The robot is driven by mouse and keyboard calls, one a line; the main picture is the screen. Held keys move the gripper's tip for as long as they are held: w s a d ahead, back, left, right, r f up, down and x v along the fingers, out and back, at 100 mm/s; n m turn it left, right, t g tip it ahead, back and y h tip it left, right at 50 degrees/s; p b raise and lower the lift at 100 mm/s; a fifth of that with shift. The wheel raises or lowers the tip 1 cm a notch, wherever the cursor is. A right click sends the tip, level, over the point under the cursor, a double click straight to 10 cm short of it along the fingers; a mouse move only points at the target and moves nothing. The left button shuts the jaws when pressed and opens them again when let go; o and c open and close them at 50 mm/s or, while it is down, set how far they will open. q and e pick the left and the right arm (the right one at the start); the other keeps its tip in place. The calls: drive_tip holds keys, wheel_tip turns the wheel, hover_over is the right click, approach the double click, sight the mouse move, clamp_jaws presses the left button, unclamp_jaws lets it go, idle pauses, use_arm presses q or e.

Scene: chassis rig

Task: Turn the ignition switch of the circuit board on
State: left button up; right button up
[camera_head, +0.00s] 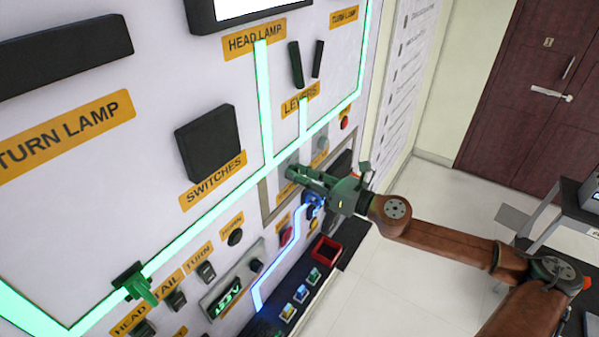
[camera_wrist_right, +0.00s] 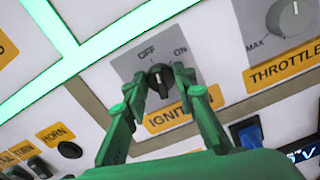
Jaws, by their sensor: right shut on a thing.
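The ignition switch is a small black knob (camera_wrist_right: 159,82) on a grey plate marked OFF and ON, above an orange IGNITION label, in the right wrist view. My right gripper (camera_wrist_right: 157,85) has its green fingers on either side of the knob and is shut on it. I cannot tell clearly whether the knob points to OFF or ON. In the head view my right gripper (camera_head: 296,173) reaches the panel from the right and hides the knob. The circuit board (camera_head: 80,205) is a white upright panel with glowing green lines. My left gripper is not in view.
A throttle knob (camera_wrist_right: 290,18) is beside the ignition plate. A blue-lit plug (camera_head: 314,203) and a red tray (camera_head: 326,250) lie just below the right gripper. A green lever (camera_head: 133,282) sticks out at lower left. Open floor (camera_head: 430,285) lies to the right.

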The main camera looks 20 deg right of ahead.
drive_tip(key=m+p, duration=0.5)
drive_tip(key=m, duration=0.4)
drive_tip(key=shift+d, duration=0.1)
drive_tip(key=shift+f+m, duration=0.1)
drive_tip(key=shift+m, duration=0.2)
drive_tip(key=o, duration=1.1)
drive_tip(key=shift+o, duration=0.2)
drive_tip(key=v, duration=1.2)
